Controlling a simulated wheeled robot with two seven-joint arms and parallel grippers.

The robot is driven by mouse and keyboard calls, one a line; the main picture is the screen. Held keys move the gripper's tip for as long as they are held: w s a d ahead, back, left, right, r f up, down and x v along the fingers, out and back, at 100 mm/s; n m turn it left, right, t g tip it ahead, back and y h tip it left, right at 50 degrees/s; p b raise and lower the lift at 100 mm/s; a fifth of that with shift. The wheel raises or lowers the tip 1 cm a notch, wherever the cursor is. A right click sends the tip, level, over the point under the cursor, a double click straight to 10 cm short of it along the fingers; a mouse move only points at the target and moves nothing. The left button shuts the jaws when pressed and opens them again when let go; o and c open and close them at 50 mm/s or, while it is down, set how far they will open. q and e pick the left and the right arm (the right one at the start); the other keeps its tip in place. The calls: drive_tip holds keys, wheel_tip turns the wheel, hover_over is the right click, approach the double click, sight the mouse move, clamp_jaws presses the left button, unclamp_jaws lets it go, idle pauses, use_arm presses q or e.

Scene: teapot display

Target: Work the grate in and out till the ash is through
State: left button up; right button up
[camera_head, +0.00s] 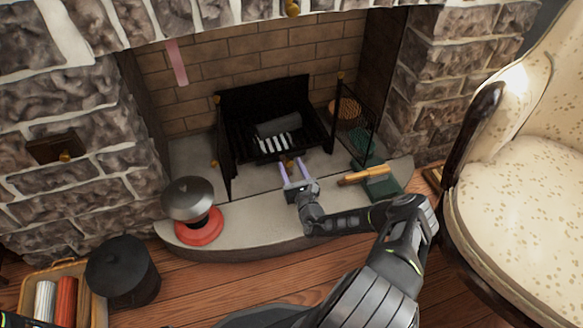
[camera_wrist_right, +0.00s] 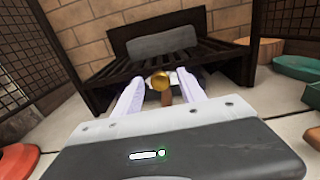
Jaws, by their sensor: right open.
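The black fire grate (camera_head: 248,95) stands inside the brick fireplace, with a grey log-like piece (camera_head: 277,128) lying on its bars. In the right wrist view the dark bars (camera_wrist_right: 215,60) run under the same grey piece (camera_wrist_right: 162,41). A round brass knob (camera_wrist_right: 160,82) on a short brown stem shows low at the grate's front. My right gripper (camera_head: 291,165) is in front of the grate, low over the hearth. Its pale fingers (camera_wrist_right: 160,92) are open, one on each side of the knob; contact cannot be told. Ash is not clearly visible. My left gripper is out of view.
Black mesh screens (camera_head: 357,115) flank the grate. On the stone hearth (camera_head: 245,235) are a domed grey lid-like object over a red disc (camera_head: 201,232) and a wooden-handled tool (camera_head: 362,175) on the right. A black bucket (camera_head: 122,275) and an armchair (camera_head: 520,190) stand outside.

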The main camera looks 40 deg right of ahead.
drive_tip(key=shift+s+a+r+p, duration=0.1)
drive_tip(key=shift+s+a+p, duration=0.05)
drive_tip(key=shift+s+p, duration=0.35)
drive_tip(key=p+v, duration=0.2)
drive_tip(key=v, duration=0.4)
drive_tip(key=shift+a, duration=0.1)
drive_tip(key=shift+s+a, duration=0.1)
drive_tip(key=shift+s, duration=0.25)
